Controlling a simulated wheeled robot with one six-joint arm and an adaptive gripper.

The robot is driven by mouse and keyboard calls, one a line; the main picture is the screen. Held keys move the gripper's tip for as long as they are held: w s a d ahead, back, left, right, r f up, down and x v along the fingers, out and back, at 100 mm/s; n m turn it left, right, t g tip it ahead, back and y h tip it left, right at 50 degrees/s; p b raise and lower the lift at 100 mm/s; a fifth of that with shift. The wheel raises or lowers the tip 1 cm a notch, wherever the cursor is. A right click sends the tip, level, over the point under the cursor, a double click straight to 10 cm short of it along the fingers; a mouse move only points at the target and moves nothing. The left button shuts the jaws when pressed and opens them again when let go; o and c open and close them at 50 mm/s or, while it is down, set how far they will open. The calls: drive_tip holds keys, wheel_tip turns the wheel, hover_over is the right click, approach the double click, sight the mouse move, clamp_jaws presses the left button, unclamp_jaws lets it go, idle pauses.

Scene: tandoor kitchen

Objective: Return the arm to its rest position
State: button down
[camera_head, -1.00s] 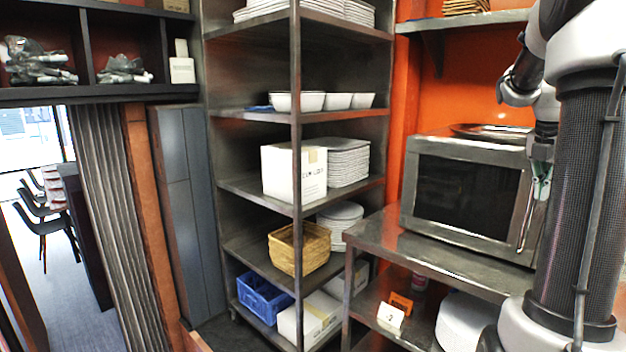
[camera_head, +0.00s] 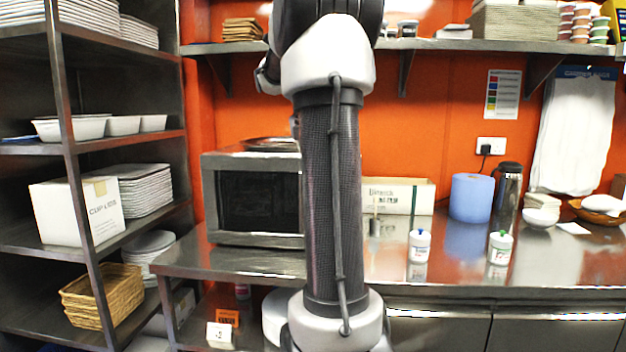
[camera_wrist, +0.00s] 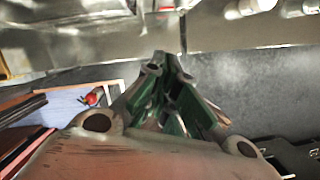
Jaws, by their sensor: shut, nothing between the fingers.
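My arm stands upright in the middle of the head view, in front of the microwave and counter. My gripper is hidden behind the arm in that view. In the wrist view my gripper (camera_wrist: 172,75) has its green-lined fingers drawn together with nothing between them. A dark grey surface and a metal edge lie beyond the fingertips.
A microwave (camera_head: 256,200) stands on the steel counter (camera_head: 540,265) behind my arm. White tubs, a blue roll (camera_head: 470,197) and a flask (camera_head: 507,195) stand to the right. A metal shelf rack (camera_head: 85,145) is at left. A wall shelf (camera_head: 420,44) runs above.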

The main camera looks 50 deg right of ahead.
drive_tip(key=shift+v, duration=1.55)
drive_tip(key=shift+s, duration=0.1)
drive_tip(key=s+a+f+m+t+y, duration=0.1)
drive_tip(key=s+a+f+m, duration=0.3)
drive_tip(key=a+m, duration=0.3)
drive_tip(key=s+a+f+m+t+y, duration=0.1)
drive_tip(key=s+a+f+m, duration=0.3)
drive_tip(key=a, duration=0.6)
drive_tip(key=s+a+f+m+t, duration=0.1)
drive_tip(key=s+a+f+m, duration=0.4)
drive_tip(key=s+a+m, duration=0.2)
drive_tip(key=a+m, duration=0.2)
drive_tip(key=m, duration=0.1)
drive_tip(key=shift+t+y, duration=0.3)
drive_tip(key=shift+y, duration=0.1)
drive_tip(key=shift+d, duration=0.1)
